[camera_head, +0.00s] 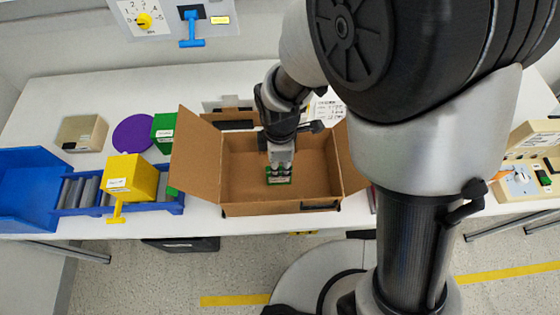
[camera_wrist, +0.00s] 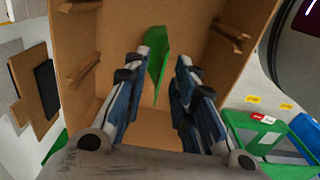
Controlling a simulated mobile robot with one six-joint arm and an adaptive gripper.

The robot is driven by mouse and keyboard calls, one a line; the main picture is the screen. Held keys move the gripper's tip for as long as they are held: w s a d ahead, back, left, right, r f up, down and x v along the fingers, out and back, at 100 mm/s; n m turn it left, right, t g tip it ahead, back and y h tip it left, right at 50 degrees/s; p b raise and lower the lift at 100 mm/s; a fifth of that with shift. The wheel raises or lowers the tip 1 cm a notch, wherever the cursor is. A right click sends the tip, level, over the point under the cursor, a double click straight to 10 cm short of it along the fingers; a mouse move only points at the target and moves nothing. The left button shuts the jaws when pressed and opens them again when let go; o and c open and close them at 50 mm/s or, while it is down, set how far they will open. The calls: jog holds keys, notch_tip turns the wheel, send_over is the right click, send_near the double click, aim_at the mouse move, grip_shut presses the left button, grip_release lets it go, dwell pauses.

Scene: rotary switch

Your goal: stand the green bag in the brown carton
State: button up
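The brown carton (camera_head: 240,165) stands open on the table with its side flaps spread; its inside walls (camera_wrist: 95,60) fill much of the wrist view. The green bag (camera_head: 279,180) is low inside the carton, just below my gripper (camera_head: 281,165). In the wrist view the bag (camera_wrist: 157,62) shows as a narrow green upright shape between and beyond the fingertips. My gripper (camera_wrist: 168,75) points down into the carton with its fingers apart, and carton shows between them. The bag's base is hidden, and I cannot tell whether it touches the left finger.
Left of the carton are a green box (camera_head: 164,128), a purple disc (camera_head: 133,133), a yellow box (camera_head: 130,178) on a blue roller rack and a blue bin (camera_head: 30,190). A panel with a yellow rotary knob (camera_head: 144,20) is on the back wall. Carton walls surround my gripper closely.

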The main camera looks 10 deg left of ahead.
notch_tip(320, 180, up, 12)
jog(key=p, duration=0.4)
jog(key=shift+r, duration=0.25)
jog(key=d+r+m+t, duration=0.2)
jog(key=d+r+m, duration=0.6)
jog(key=d+r, duration=0.15)
jog(key=s+d+r+m+t, duration=0.2)
jog(key=s+d+r+m, duration=0.3)
jog(key=s+d+m, duration=0.4)
jog(key=d+m, duration=0.2)
jog(key=m, duration=0.1)
jog(key=shift+s+r+m+t, duration=0.15)
jog(key=shift+r+m+t, duration=0.15)
jog(key=shift+d, duration=0.1)
